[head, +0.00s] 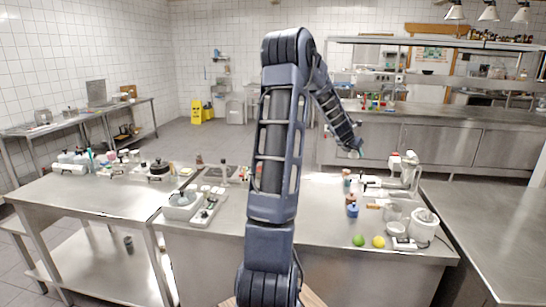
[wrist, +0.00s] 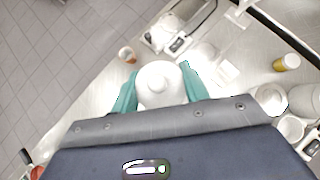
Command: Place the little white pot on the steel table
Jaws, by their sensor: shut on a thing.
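My gripper (head: 360,150) is raised at the end of my outstretched arm, over the far right part of the counter in the head view. In the wrist view its teal fingers (wrist: 160,88) stand on both sides of a white, rounded pot (wrist: 160,80) and are shut on it. The pot shows from above with a small round knob. In the head view I cannot make the pot out at the gripper. A steel table (head: 325,255) stands in front of me; a steel top (wrist: 105,88) also lies below the pot in the wrist view.
A lime (head: 358,240), a lemon (head: 378,242), a blue jar (head: 352,210) and a white mixer (head: 410,172) stand on the right part of the table. A yellow-brown jar (wrist: 287,62) and white bowls (wrist: 271,98) show in the wrist view. The table's middle front is bare.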

